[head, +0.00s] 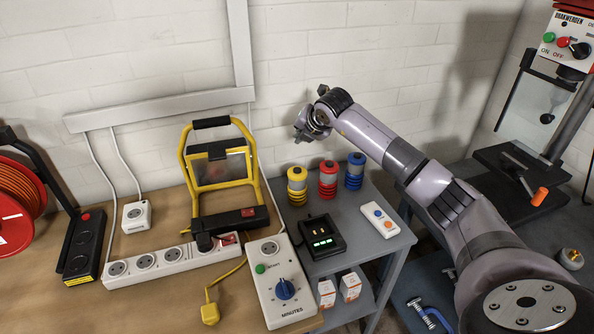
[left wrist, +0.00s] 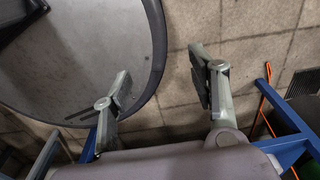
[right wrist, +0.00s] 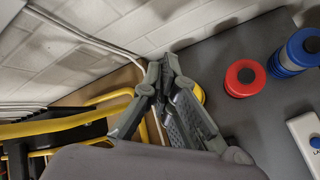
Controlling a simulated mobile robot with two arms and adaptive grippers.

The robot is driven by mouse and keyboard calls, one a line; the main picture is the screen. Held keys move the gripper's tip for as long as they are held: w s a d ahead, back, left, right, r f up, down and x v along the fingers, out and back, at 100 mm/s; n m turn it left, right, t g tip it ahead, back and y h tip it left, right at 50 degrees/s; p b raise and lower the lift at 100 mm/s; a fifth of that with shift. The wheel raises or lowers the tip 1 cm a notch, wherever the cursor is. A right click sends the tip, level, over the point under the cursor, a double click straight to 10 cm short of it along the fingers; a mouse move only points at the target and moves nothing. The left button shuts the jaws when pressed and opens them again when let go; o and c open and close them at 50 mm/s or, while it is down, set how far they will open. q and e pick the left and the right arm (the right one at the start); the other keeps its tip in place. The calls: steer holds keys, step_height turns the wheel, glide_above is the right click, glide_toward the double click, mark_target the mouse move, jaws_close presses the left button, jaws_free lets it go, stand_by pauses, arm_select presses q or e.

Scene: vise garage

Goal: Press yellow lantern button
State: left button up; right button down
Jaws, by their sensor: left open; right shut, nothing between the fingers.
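The yellow lantern (head: 297,186) stands upright at the left of a row on the grey table, beside the red lantern (head: 328,181) and the blue lantern (head: 355,171). My right gripper (head: 304,128) is shut and empty, above the yellow lantern and apart from it in the head view. In the right wrist view, the shut fingers (right wrist: 168,68) cover most of the yellow lantern; only a yellow edge (right wrist: 200,93) shows, and its top is hidden. My left gripper (left wrist: 162,78) is open and empty over the floor, away from the lanterns.
A yellow work light (head: 183,172) stands left of the lanterns. A black charger (head: 322,238), a white remote (head: 380,220) and a timer box (head: 282,285) lie in front. The white brick wall (head: 330,45) is close behind.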

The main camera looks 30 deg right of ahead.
mark_target(300, 169)
step_height(300, 169, down, 4)
steer(key=shift+s+r+b, duration=0.1)
steer(key=shift+r+b, duration=0.15)
steer(key=shift+b, duration=0.4)
step_height(300, 169, down, 4)
steer(key=shift+r+b, duration=0.1)
steer(key=shift+b, duration=1.1)
arm_select(q)
steer(key=shift+w+f+b, duration=0.1)
steer(key=shift+w+f, duration=0.15)
steer(key=shift+f, duration=0.5)
steer(key=shift+w+f+b, duration=0.1)
steer(key=shift+w+f, duration=0.1)
steer(key=shift+f, duration=0.55)
steer(key=shift+w+f+b, duration=0.1)
steer(key=shift+w+f, duration=0.15)
steer(key=shift+f, duration=0.5)
arm_select(e)
steer(key=shift+f, duration=0.3)
arm_select(q)
steer(key=shift+w, duration=0.1)
steer(key=shift+f+b, duration=0.55)
arm_select(e)
steer(key=shift+f, duration=0.4)
